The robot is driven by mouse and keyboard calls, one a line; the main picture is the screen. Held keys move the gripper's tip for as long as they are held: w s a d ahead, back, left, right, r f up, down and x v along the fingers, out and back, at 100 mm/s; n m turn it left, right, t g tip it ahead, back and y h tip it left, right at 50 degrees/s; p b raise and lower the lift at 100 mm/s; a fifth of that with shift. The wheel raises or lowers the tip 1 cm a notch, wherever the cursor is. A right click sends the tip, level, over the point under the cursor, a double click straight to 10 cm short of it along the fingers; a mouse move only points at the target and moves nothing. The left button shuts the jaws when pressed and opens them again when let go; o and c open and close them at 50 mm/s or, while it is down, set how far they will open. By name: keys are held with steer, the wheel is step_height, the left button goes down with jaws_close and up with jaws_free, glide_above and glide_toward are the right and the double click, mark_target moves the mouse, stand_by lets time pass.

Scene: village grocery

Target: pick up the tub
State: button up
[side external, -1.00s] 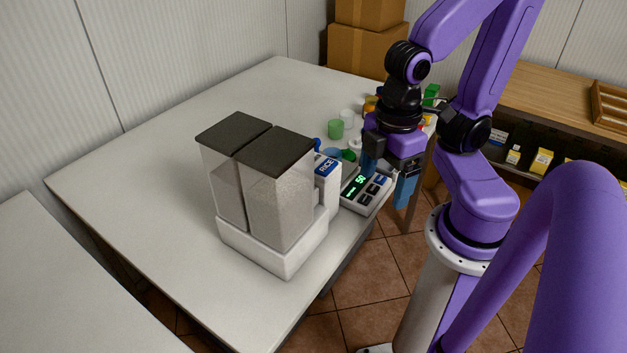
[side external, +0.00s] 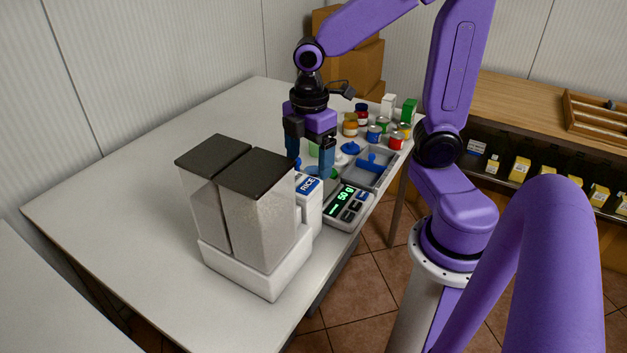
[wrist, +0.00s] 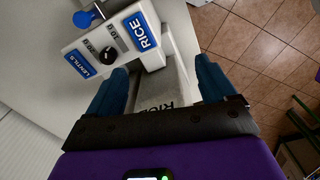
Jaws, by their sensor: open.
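My gripper (side external: 311,168) is open, pointing down beside the dispenser in the side view. In the wrist view its two blue fingers (wrist: 162,72) stand apart, with a grey surface (wrist: 158,92) carrying dark lettering like "RICE" between them. I cannot tell whether that surface belongs to a tub. A light green tub-like cup (side external: 313,150) shows partly behind the fingers in the side view. The white dispenser base (side external: 245,265) holds two clear bins with dark lids. Its RICE label (wrist: 145,33) and LENTILS label (wrist: 80,63) show in the wrist view.
A scale (side external: 348,207) reading 50 g sits near the table edge, right of the dispenser. Behind it are a grey compartment tray (side external: 372,168), a blue lid (side external: 350,148) and several jars and cans. The left of the table (side external: 100,190) is clear.

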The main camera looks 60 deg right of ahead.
steer(key=w+d+n, duration=0.1)
steer(key=w+d, duration=0.6)
steer(key=d, duration=0.2)
steer(key=n, duration=0.2)
glide_above(313, 174)
steer(key=s+a, duration=0.1)
steer(key=f, duration=0.2)
step_height(313, 174, down, 12)
steer(key=shift+s+r, duration=0.1)
steer(key=shift+r, duration=0.05)
steer(key=f, duration=0.1)
steer(key=a+f, duration=0.1)
steer(key=f, duration=0.1)
steer(key=shift+f, duration=1.1)
steer(key=c, duration=1.2)
